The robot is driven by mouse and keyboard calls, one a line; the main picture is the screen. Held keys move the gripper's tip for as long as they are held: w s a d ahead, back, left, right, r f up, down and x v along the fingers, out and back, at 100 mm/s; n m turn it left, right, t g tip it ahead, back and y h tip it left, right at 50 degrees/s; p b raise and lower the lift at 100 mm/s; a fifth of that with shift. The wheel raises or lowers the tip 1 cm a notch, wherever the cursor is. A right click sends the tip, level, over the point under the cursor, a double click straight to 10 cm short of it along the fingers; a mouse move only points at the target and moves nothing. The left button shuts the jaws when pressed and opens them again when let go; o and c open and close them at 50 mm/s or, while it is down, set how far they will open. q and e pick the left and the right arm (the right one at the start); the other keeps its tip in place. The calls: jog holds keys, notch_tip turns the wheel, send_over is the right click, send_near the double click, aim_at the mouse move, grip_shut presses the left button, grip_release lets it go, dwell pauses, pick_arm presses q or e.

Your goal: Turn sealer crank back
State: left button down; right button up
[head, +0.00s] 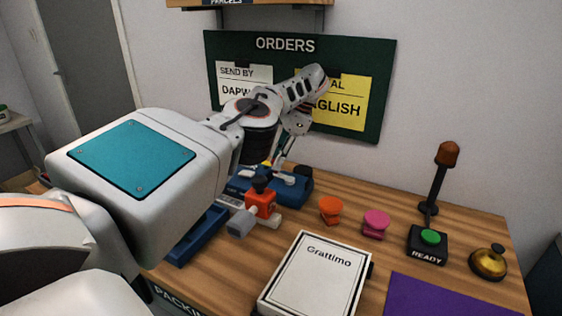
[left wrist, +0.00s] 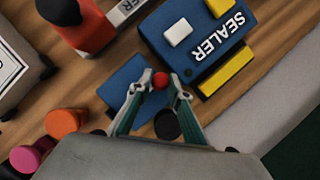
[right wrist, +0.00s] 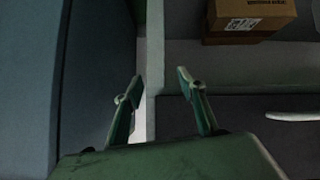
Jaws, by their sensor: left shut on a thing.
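The blue sealer (left wrist: 225,65), labelled SEALER, has a white button and yellow pads in the left wrist view. In the head view the sealer (head: 302,186) sits on the wooden bench, partly hidden behind my left gripper. My left gripper (left wrist: 164,80) is shut on a small round red knob (left wrist: 162,97), which appears to be the crank's handle. The rest of the crank is mostly hidden. In the head view the left gripper (head: 283,158) points down at the sealer. My right gripper (right wrist: 159,85) is open and empty, away from the bench.
An orange-red device (head: 260,203) stands beside the sealer. Orange (head: 331,209) and pink (head: 376,223) stamps, a Grattimo box (head: 318,275), a READY button (head: 429,243) and a bell (head: 488,262) are on the bench. A cardboard box (right wrist: 250,14) shows near the right gripper.

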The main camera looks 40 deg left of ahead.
pick_arm(q)
jog(key=shift+s+f+n+g+b, duration=0.15)
jog(key=shift+s+n+g+b, duration=0.15)
jog(key=shift+n, duration=0.4)
jog(key=shift+h, duration=0.3)
jog(key=c, duration=1.8)
grip_release()
jog(key=shift+c, duration=0.2)
